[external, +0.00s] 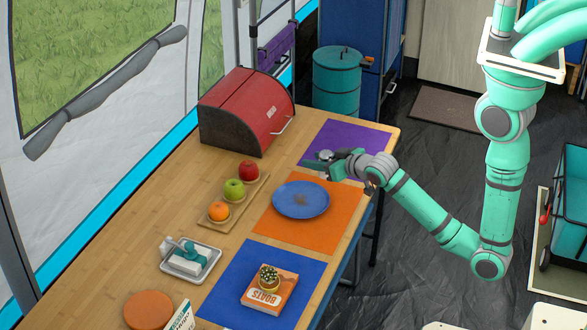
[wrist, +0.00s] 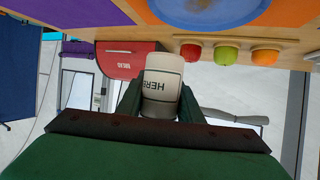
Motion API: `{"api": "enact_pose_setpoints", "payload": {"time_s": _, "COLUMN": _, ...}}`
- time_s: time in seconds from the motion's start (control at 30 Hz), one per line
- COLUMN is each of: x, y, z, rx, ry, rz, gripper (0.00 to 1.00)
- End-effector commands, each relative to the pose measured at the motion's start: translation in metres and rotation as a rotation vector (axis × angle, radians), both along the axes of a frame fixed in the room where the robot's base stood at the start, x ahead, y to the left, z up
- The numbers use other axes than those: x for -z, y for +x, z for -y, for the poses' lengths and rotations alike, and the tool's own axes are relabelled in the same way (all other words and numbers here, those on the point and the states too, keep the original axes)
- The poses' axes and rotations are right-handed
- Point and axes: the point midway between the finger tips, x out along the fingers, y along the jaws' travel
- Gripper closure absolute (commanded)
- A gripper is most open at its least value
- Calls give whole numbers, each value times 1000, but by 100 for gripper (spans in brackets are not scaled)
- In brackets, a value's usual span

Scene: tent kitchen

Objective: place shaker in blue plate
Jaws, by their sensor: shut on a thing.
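The shaker (wrist: 162,82) is a white cylinder with a dark band and the letters "HERB". My gripper (wrist: 160,103) is shut on it, with one green finger on each side. In the external view my gripper (external: 325,161) is above the purple mat, at the back right of the table. The shaker's greyish top (external: 326,154) shows there between the fingers, the rest being mostly hidden. The blue plate (external: 300,199) lies on the orange mat, below and slightly left of my gripper in the picture. Part of the plate (wrist: 195,10) also shows at the wrist view's top edge.
A red bread box (external: 247,110) stands behind the mats. A wooden board (external: 234,207) with a red apple, a green apple and an orange lies left of the plate. A book (external: 270,294) with a small cactus rests on the blue mat. The plate looks empty.

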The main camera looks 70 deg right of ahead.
Motion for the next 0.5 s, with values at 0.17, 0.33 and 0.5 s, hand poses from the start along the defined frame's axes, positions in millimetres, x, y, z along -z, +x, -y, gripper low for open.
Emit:
{"api": "enact_pose_setpoints", "payload": {"time_s": 0.17, "x": 24, "y": 33, "z": 7, "rx": 0, "ry": 0, "rz": -3, "gripper": 91}}
{"api": "enact_pose_setpoints", "payload": {"time_s": 0.33, "x": 49, "y": 54, "z": 12, "rx": 1, "ry": -1, "rz": 0, "gripper": 91}}
{"api": "enact_pose_setpoints", "payload": {"time_s": 0.5, "x": 62, "y": 64, "z": 14, "rx": 0, "ry": 0, "rz": 1, "gripper": 91}}
